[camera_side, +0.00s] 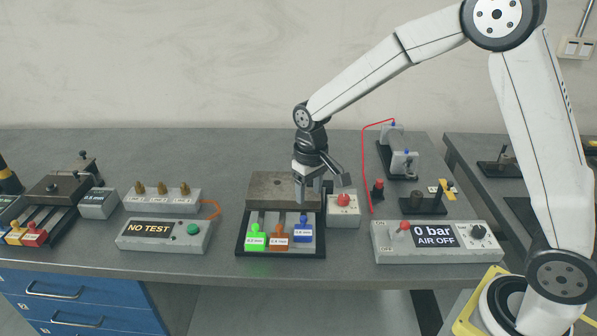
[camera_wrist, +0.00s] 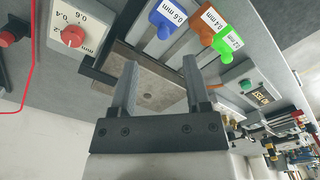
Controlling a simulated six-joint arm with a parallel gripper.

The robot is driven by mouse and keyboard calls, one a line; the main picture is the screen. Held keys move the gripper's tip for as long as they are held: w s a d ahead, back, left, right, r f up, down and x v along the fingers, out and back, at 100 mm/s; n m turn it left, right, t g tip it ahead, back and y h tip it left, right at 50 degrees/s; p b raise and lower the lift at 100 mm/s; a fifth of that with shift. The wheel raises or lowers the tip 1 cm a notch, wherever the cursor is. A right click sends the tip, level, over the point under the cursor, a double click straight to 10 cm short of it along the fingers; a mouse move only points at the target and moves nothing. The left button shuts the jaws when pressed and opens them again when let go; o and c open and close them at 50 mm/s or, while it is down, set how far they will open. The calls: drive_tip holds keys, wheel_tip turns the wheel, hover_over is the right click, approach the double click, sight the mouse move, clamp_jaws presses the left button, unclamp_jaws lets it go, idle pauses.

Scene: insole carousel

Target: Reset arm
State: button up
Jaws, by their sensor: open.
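My gripper (camera_side: 314,197) points down over the right side of a brown-grey metal block (camera_side: 270,186) on a black fixture. In the wrist view my gripper (camera_wrist: 160,62) shows two parted fingers with nothing between them. The block (camera_wrist: 147,90) lies beyond the fingers there; I cannot tell whether they touch it. My arm reaches in from the right, bent at its elbow.
Green (camera_side: 255,238), orange (camera_side: 279,238) and blue (camera_side: 302,232) tagged slides sit before the block. A red-knob box (camera_side: 343,211) stands close right. A "0 bar AIR OFF" panel (camera_side: 436,241) and "NO TEST" box (camera_side: 163,235) flank the fixture. A red hose (camera_side: 363,165) rises behind.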

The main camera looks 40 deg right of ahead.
drive_tip(key=s+d+t, duration=0.2)
drive_tip(key=s+d, duration=0.1)
drive_tip(key=s, duration=1.3)
drive_tip(key=shift+s+f, duration=0.2)
drive_tip(key=shift+f, duration=0.2)
drive_tip(key=shift+w, duration=0.1)
drive_tip(key=n+g, duration=0.2)
drive_tip(key=n, duration=1.6)
hover_over(303, 217)
drive_tip(key=shift+r, duration=0.35)
drive_tip(key=shift+f, duration=0.2)
drive_tip(key=shift+f, duration=3.75)
